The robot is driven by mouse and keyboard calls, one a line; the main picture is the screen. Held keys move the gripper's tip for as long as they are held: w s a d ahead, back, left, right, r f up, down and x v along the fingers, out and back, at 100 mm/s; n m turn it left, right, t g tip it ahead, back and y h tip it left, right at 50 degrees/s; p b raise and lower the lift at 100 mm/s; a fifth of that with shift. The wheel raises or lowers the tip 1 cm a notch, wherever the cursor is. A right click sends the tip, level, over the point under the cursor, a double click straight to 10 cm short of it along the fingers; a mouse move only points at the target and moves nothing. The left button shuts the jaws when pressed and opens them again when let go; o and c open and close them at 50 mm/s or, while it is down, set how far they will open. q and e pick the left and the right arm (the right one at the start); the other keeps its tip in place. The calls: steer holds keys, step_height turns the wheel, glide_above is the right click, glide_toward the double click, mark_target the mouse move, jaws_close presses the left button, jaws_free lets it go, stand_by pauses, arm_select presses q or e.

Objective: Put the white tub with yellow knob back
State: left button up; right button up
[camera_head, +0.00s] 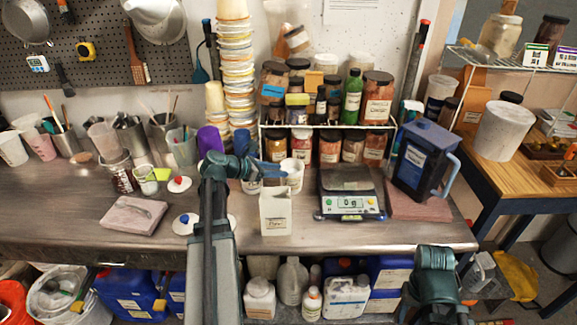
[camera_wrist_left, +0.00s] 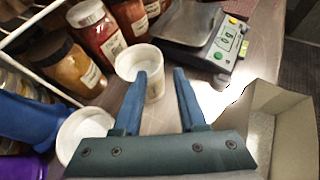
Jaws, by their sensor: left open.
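My left gripper (camera_head: 265,169) reaches over the bench from the left, open and empty. A white open-topped tub (camera_head: 291,176) stands just beyond its fingertips. In the left wrist view this tub (camera_wrist_left: 155,88) is partly behind the left finger, and I cannot tell if they touch. A second white tub (camera_head: 251,186) stands below the gripper, partly hidden. It also shows in the left wrist view (camera_wrist_left: 68,143), at lower left. I cannot make out a yellow knob on either tub. Only links of my right arm show at the lower right; its fingers are not visible.
A white box (camera_head: 275,218) stands at the bench front, near the scale (camera_head: 349,205). A rack of jars (camera_head: 328,127) stands behind the tubs. A red-knobbed lid (camera_head: 179,185) and a blue-knobbed lid (camera_head: 181,227) lie to the left. A blue jug (camera_head: 414,165) stands right.

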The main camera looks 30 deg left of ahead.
arm_select(q)
steer(key=shift+p+v, duration=0.65)
steer(key=shift+v, duration=1.45)
